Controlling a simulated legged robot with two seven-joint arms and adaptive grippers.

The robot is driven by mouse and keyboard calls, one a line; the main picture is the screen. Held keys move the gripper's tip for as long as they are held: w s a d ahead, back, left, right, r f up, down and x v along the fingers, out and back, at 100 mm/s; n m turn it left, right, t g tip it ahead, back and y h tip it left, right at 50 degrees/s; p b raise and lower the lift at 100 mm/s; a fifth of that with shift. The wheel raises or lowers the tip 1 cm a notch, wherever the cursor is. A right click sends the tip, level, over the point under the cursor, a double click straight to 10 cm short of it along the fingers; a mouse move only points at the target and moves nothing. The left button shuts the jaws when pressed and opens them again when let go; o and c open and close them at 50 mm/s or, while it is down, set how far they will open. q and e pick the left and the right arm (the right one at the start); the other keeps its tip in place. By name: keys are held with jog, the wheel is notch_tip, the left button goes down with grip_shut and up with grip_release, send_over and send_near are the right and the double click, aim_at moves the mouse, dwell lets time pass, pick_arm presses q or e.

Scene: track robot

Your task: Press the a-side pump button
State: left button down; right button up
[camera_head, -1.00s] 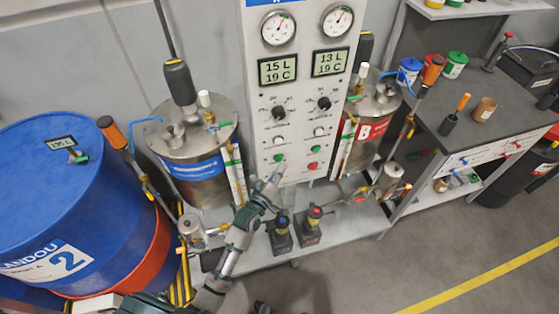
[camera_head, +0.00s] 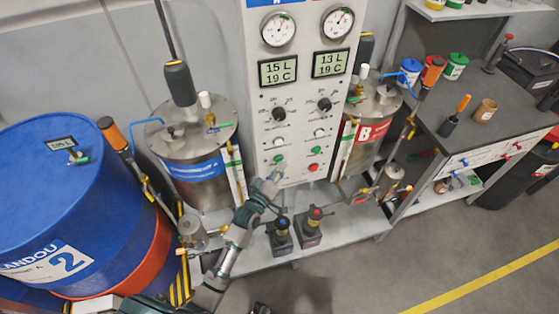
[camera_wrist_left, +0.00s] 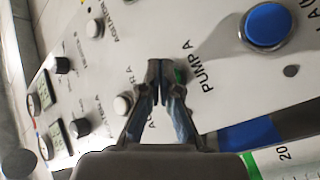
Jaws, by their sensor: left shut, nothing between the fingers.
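The tall white control panel (camera_head: 291,112) has a green button (camera_head: 279,159) low in its left column. In the left wrist view this green button (camera_wrist_left: 180,76) shows beside the label "PUMP A", partly hidden behind a fingertip. My left gripper (camera_head: 276,174) is shut and empty, with its tips at the panel's lower left part, just below the button in the head view. In the wrist view the closed fingertips (camera_wrist_left: 164,76) overlap the button's edge. I cannot tell whether they touch it. My right gripper is not in view.
A white button (camera_head: 279,142) and a black knob (camera_head: 278,114) sit above the green one; a red button (camera_head: 313,167) is to its right. Steel tanks (camera_head: 196,150) (camera_head: 372,107) flank the panel. Two dark devices (camera_head: 281,236) (camera_head: 311,229) stand on the base below. A blue drum (camera_head: 75,190) is at left.

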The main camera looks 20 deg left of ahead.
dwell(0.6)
pick_arm(q)
jog(key=shift+w+a, duration=0.25)
jog(key=shift+w, duration=0.05)
jog(key=shift+r, duration=0.1)
jog(key=shift+s+d+r+p, duration=0.15)
jog(key=shift+s+p, duration=0.1)
jog(key=shift+p, duration=0.3)
jog(key=shift+s, duration=0.15)
jog(key=shift+d, duration=0.1)
